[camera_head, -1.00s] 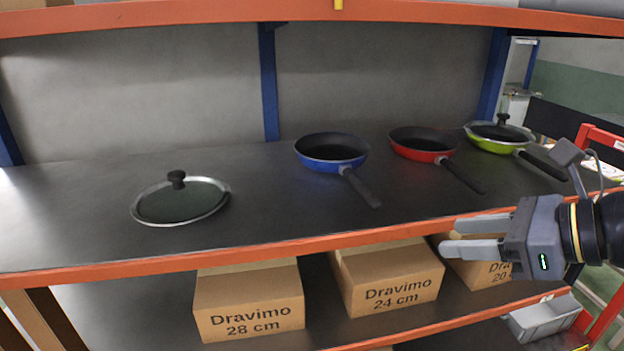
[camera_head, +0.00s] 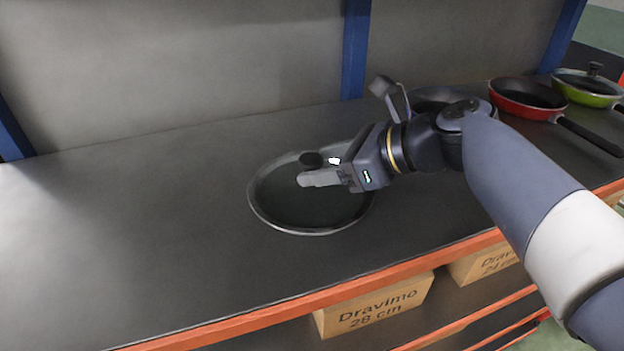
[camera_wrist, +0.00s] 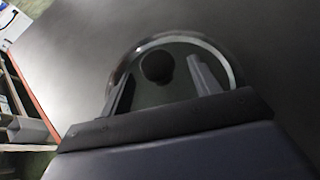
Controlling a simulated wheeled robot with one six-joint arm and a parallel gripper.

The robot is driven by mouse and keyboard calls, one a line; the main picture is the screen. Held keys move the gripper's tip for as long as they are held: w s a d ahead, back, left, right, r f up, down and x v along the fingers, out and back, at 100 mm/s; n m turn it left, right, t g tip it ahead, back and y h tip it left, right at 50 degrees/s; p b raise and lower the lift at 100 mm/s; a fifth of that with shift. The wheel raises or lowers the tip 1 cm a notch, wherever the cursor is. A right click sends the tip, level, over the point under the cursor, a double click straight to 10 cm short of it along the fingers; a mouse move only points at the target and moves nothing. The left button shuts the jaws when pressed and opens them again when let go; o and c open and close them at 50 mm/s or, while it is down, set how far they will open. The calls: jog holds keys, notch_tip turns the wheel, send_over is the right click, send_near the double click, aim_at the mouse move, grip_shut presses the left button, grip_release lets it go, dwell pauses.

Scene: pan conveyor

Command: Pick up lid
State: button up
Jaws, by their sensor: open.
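The lid (camera_head: 285,213) is a dark round disc with a metal rim and a black knob (camera_head: 311,159). It lies flat on the grey shelf. My gripper (camera_head: 324,168) is open at the lid's middle, close to the knob. In the wrist view, the lid (camera_wrist: 180,92) lies ahead and its knob (camera_wrist: 157,66) shows between the two fingers of my gripper (camera_wrist: 160,88), a little beyond their tips. I cannot tell whether a finger touches the knob.
A dark pan (camera_head: 432,95) stands partly hidden behind my arm. A red pan (camera_head: 527,95) and a lidded green pan (camera_head: 588,88) stand at the right. A blue post (camera_head: 355,50) rises behind. The shelf's left part is clear. Cardboard boxes (camera_head: 375,305) sit below the orange edge.

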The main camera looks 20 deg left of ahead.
jog(key=shift+a+f, duration=0.4)
jog(key=shift+a, duration=0.2)
jog(key=shift+c, duration=0.2)
jog(key=c, duration=1.2)
jog(key=shift+r, duration=0.1)
grip_shut()
jog(key=shift+r, duration=0.1)
